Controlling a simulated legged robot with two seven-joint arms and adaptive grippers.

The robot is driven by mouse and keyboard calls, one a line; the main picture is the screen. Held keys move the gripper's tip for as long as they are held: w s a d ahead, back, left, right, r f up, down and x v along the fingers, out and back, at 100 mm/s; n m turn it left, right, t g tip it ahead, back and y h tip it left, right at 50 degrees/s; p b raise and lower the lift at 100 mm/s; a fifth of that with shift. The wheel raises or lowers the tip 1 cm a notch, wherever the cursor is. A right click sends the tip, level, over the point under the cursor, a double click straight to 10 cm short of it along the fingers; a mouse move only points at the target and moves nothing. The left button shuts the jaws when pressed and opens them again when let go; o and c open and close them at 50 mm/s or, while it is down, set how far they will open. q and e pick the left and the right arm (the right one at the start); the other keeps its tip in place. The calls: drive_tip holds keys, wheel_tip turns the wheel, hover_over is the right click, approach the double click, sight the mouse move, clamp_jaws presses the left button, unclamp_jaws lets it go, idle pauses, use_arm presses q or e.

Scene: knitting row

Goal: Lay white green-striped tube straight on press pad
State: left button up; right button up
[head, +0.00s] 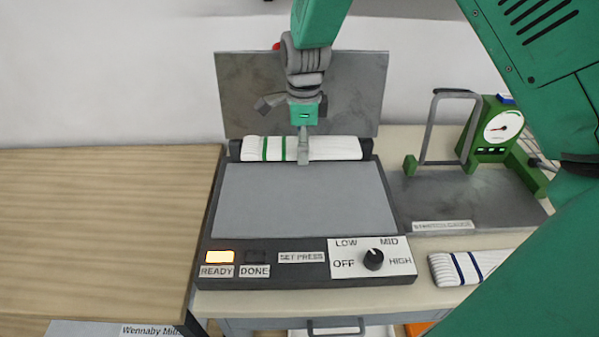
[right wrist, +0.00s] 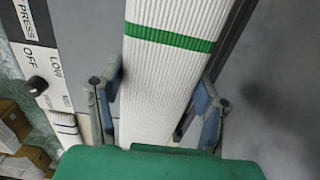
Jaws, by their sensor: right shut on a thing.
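The white tube with green stripes (head: 335,148) lies crosswise, roughly parallel to the back edge of the grey press pad (head: 305,205), at the hinge side in the head view. Its two green stripes are left of my gripper. My right gripper (head: 303,158) reaches down over it from above and is shut on its middle. In the right wrist view the tube (right wrist: 160,85) runs between the two fingers (right wrist: 155,108), with one green stripe showing. I cannot tell whether the tube touches the pad. My left gripper is not in view.
The press lid (head: 245,95) stands open behind the pad. The READY lamp (head: 219,257) glows; a knob (head: 373,259) sits at front right. A stretch gauge (head: 470,195) and a blue-striped white tube (head: 465,267) are at right. A wooden table (head: 100,230) is at left.

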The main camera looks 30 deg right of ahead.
hover_over(305, 177)
drive_tip(key=f, duration=0.5)
drive_tip(key=shift+d+f, duration=0.25)
drive_tip(key=shift+d, duration=0.1)
drive_tip(key=f, duration=0.1)
drive_tip(key=a+f, duration=0.1)
drive_tip(key=shift+s+a+f, duration=0.15)
drive_tip(key=shift+a+f, duration=0.15)
drive_tip(key=shift+f, duration=0.05)
drive_tip(key=shift+a+f, duration=0.15)
drive_tip(key=shift+a, duration=0.05)
drive_tip(key=shift+d+f, duration=0.1)
drive_tip(key=shift+d, duration=0.2)
drive_tip(key=o, duration=0.9)
drive_tip(key=shift+d, duration=0.2)
drive_tip(key=shift+d+f, duration=0.15)
drive_tip(key=shift+d, duration=0.15)
drive_tip(key=shift+a+r, duration=0.2)
drive_tip(key=r, duration=0.4)
drive_tip(key=a+r, duration=0.1)
drive_tip(key=r, duration=0.3)
drive_tip(key=d+r, duration=0.1)
drive_tip(key=r, duration=0.2)
drive_tip(key=shift+d+r, duration=0.1)
drive_tip(key=shift+r, duration=0.25)
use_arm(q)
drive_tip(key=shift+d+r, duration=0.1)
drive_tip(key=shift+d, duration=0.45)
use_arm(e)
drive_tip(key=shift+r, duration=0.15)
